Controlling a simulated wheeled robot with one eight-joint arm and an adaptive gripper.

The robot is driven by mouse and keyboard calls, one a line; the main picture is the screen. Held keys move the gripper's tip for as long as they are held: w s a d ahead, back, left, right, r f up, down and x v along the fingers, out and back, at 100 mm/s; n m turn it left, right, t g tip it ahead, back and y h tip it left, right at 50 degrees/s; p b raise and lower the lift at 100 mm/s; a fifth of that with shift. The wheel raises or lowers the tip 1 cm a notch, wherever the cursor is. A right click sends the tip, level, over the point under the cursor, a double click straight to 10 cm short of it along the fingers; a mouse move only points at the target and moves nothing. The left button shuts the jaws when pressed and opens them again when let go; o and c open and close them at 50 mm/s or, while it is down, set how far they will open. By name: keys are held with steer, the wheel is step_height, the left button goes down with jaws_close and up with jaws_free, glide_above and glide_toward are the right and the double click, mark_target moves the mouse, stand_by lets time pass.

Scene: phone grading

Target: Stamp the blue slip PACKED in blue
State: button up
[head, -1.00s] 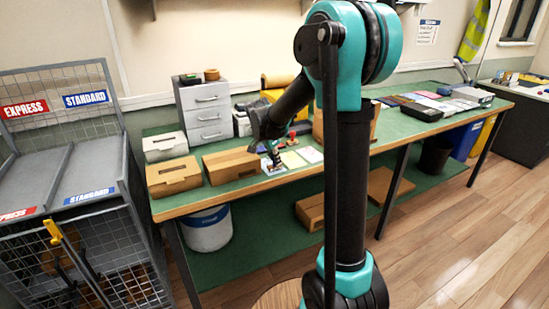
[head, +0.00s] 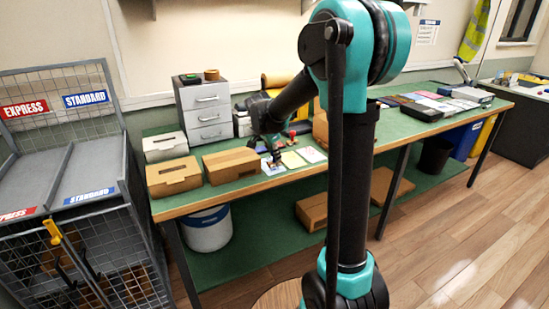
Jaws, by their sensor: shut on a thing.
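My gripper (head: 276,156) is at the front part of the green bench, pointing down over a pale bluish slip (head: 266,169). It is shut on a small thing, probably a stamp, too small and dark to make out. The gripper hides part of the slip, and I cannot tell whether the held thing touches it. A pale yellow slip (head: 293,160) and a whitish slip (head: 312,155) lie to the right. A small red thing (head: 291,135) stands behind the slips. Any mark on the slips is too small to read.
Cardboard boxes (head: 232,165) and (head: 174,177) lie left of the slips, with a white box (head: 166,146) behind. A grey drawer unit (head: 205,115) stands at the back. Another carton (head: 320,127) is partly behind my arm. A wire cage (head: 75,190) stands at left.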

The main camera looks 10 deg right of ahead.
steer(key=shift+r, duration=2.45)
